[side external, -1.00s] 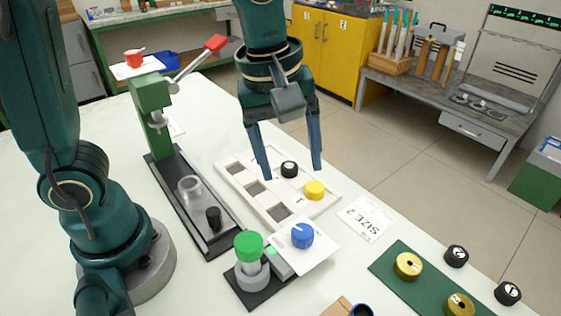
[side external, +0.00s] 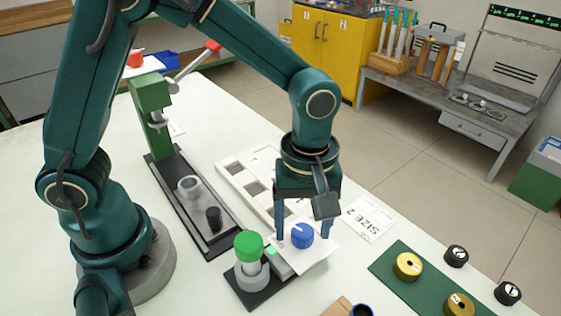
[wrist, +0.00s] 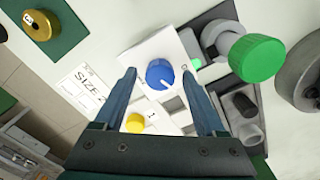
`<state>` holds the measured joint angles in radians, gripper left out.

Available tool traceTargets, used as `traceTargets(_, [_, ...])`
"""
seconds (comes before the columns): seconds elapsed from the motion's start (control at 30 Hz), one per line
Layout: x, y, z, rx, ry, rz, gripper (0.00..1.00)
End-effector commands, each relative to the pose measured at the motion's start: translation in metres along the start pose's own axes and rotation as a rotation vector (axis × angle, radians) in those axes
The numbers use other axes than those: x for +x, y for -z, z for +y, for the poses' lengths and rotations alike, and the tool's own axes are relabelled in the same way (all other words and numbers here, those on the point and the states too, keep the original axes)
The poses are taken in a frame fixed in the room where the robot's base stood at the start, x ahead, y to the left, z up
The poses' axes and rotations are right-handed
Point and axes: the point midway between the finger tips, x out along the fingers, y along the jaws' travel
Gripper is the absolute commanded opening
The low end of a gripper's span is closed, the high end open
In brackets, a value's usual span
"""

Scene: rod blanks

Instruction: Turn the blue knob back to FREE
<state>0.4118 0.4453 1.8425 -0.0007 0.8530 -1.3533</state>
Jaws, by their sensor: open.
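The blue knob (side external: 302,236) sits on a white plate (side external: 318,255) beside the green-capped fixture. It has a white pointer line, seen also on the knob in the wrist view (wrist: 160,74); I cannot read the lettering around it. My gripper (side external: 304,232) is open and pointing down at the knob, with one finger on either side. In the wrist view the fingertips (wrist: 158,74) stand apart on both sides of the knob, with gaps, not clearly touching it.
A green-capped fixture (side external: 249,246) stands just left of the knob, with a small lit green light (side external: 271,250) between. A white slotted tray (side external: 236,176) lies behind. The green lever press (side external: 152,105) is further back. A green mat (side external: 395,284) with brass rings lies right.

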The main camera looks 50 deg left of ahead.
Motion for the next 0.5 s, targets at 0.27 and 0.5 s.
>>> traceTargets(0.27, [-0.0004,0.0001,0.0001,0.000,0.000,0.000,0.23])
traceTargets(0.5, [-0.0006,0.0001,0.0001,0.004,0.000,0.000,0.00])
